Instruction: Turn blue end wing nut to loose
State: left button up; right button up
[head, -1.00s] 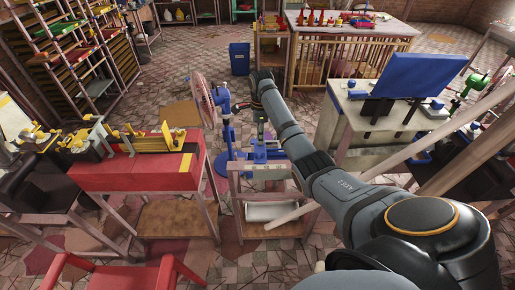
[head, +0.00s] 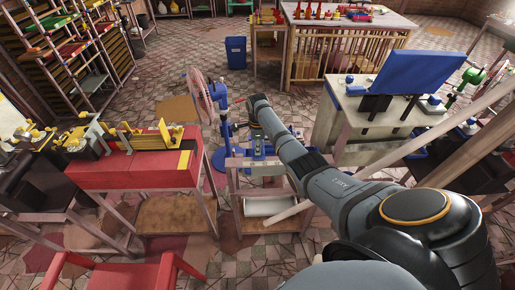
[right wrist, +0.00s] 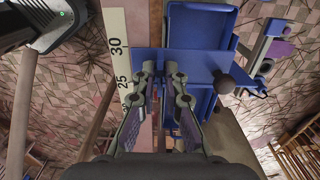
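The blue extruder part (head: 257,152) stands on a small wooden stand in the middle of the head view. In the right wrist view its blue plate (right wrist: 207,62) lies just beyond my fingertips, with a dark round knob (right wrist: 224,84) to their right. My right gripper (right wrist: 163,72) is open, with a gap between its two fingers, which overlap the plate. I cannot tell whether they touch it. I cannot make out the blue end wing nut; the fingers may hide it. In the head view my right arm partly covers the extruder. My left gripper is not in view.
A white scale strip (right wrist: 117,50) with numbers runs left of the fingers. A red bench (head: 130,172) is at left, and a pale cabinet with a blue panel (head: 420,75) at right. A white cylinder (head: 268,207) lies on the lower shelf.

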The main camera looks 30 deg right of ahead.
grip_shut()
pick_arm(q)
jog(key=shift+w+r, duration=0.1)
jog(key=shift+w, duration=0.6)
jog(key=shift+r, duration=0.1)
pick_arm(e)
jog(key=shift+r, duration=0.1)
